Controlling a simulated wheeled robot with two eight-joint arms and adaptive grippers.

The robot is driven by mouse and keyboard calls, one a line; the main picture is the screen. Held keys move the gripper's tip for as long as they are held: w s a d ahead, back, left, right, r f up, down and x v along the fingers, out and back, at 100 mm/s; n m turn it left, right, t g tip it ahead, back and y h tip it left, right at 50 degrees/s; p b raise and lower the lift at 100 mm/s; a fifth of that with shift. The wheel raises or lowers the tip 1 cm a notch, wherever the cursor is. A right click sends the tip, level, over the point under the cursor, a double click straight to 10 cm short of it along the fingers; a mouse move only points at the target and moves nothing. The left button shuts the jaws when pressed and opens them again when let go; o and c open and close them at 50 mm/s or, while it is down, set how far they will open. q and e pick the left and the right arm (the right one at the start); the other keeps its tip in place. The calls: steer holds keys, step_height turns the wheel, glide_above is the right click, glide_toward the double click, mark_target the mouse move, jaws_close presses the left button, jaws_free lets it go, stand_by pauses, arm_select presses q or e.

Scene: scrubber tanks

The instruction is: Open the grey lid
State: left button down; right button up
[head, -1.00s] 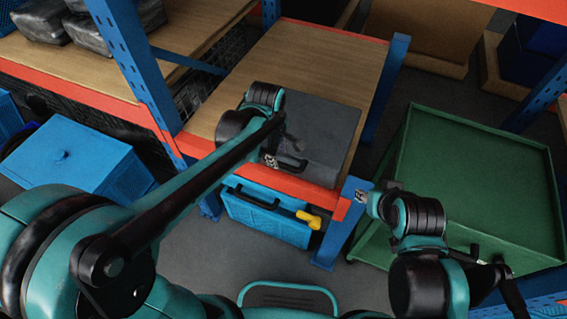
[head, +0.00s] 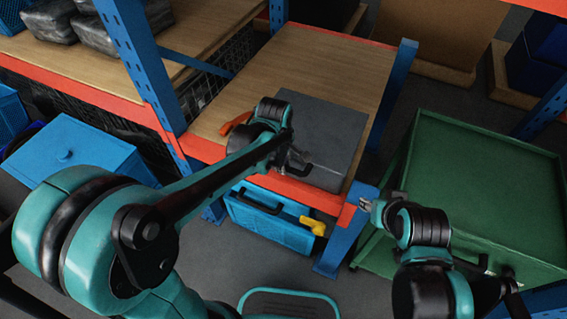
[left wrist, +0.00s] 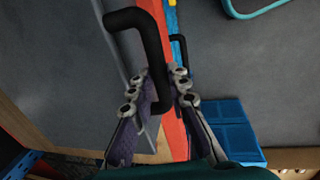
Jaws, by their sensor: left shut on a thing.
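The grey lid (head: 325,130) is the flat dark top of a grey case on the wooden shelf; it looks closed. It also shows in the left wrist view (left wrist: 45,60). A black handle (left wrist: 138,18) stands out from the case's front, over the red shelf beam. My left gripper (head: 290,160) is at this front edge. In the left wrist view its fingers (left wrist: 157,92) are on both sides of the handle's bar, shut on it. My right gripper (head: 368,205) hangs right of the case by the blue post, apart from it; its jaw opening is too small to judge.
A blue toolbox (head: 270,220) with a yellow item stands below the shelf. A green cart (head: 480,190) is at right. A blue post (head: 350,230) stands at the shelf's front right corner. An orange item (head: 236,122) lies on the shelf left of my gripper.

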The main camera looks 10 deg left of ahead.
arm_select(q)
steer(key=w+d+r+p, duration=0.1)
steer(key=w+r+p, duration=0.2)
steer(key=r+p, duration=0.3)
steer(key=w+d+r+g+p, duration=0.1)
steer(key=w+r+p, duration=0.2)
steer(key=r+p, duration=0.4)
steer(key=shift+w+r, duration=0.4)
steer(key=shift+r, duration=2.5)
steer(key=shift+d, duration=0.15)
steer(key=c, duration=1.6)
jaws_free()
steer(key=shift+o, duration=0.8)
steer(key=shift+w+d+f, duration=0.15)
steer(key=shift+w+f, duration=0.15)
steer(key=shift+w, duration=0.25)
steer(key=shift+s+r, duration=0.15)
steer(key=shift+s, duration=0.15)
